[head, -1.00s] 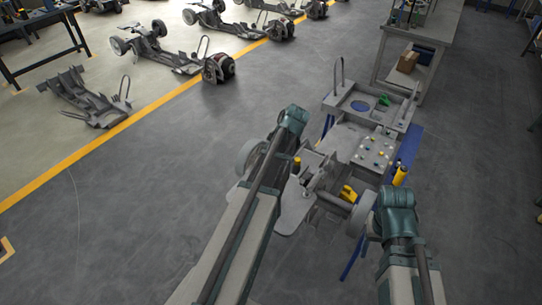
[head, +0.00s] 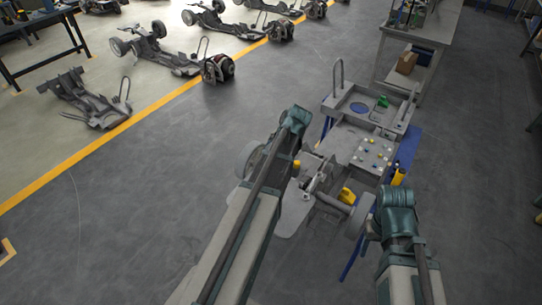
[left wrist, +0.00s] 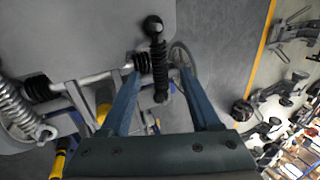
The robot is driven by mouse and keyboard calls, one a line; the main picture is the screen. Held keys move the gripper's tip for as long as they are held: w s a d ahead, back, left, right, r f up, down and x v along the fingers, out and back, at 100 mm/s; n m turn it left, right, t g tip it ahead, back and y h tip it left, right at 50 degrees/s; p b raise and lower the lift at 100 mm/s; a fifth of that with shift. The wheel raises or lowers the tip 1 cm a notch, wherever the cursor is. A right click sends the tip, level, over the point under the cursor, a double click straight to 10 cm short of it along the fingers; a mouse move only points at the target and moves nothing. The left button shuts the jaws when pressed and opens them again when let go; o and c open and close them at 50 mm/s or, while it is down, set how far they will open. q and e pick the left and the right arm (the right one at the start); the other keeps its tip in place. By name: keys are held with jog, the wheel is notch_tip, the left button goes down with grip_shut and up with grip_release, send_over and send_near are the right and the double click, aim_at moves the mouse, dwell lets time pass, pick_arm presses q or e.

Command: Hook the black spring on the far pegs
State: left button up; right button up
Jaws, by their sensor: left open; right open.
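The black spring (left wrist: 159,68) is a dark coil with a round black end, seen in the left wrist view. It stands roughly upright in the picture, between the fingertips of my open left gripper (left wrist: 161,73). I cannot tell whether a finger touches it. Its upper end overlaps the light grey plate (left wrist: 80,35). A grey bar (left wrist: 95,78) with black ribbed sleeves runs just to its left. In the head view my left gripper is hidden by its own arm. My right gripper is mostly hidden by its arm, beside the chassis (head: 290,218). I cannot make out the far pegs surely.
A silver spring (left wrist: 16,105) sits at the left of the left wrist view. A grey tray (head: 338,105) with a green piece (head: 382,101) adjoins a plate with several coloured knobs (head: 371,153). A workbench (head: 432,30) stands behind. Floor left of the yellow line (head: 100,142) holds other chassis.

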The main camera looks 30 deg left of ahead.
pick_arm(q)
jog(key=p+v, duration=0.9)
jog(key=v, duration=0.2)
jog(key=shift+r+p, duration=0.3)
jog(key=shift+p, duration=0.1)
jog(key=shift+d, duration=0.15)
jog(key=shift+f, duration=0.1)
jog(key=s+d+f+n+h, duration=0.15)
jog(key=s+d+h, duration=0.35)
jog(key=s+d, duration=0.75)
jog(key=s+d+f+m+b, duration=0.1)
jog(key=d+f+b, duration=0.3)
jog(key=f+b, duration=0.3)
jog(key=s+d+f+m+y+b, duration=0.1)
jog(key=d+f+m+b, duration=0.1)
jog(key=d+f+b, duration=0.2)
jog(key=s+d+f+m+b, duration=0.1)
jog(key=d+f+b, duration=0.2)
jog(key=f+b, duration=0.7)
jog(key=shift+s+d+g+y, duration=0.25)
jog(key=shift+d+g+y, duration=0.05)
jog(key=shift+d+y, duration=0.1)
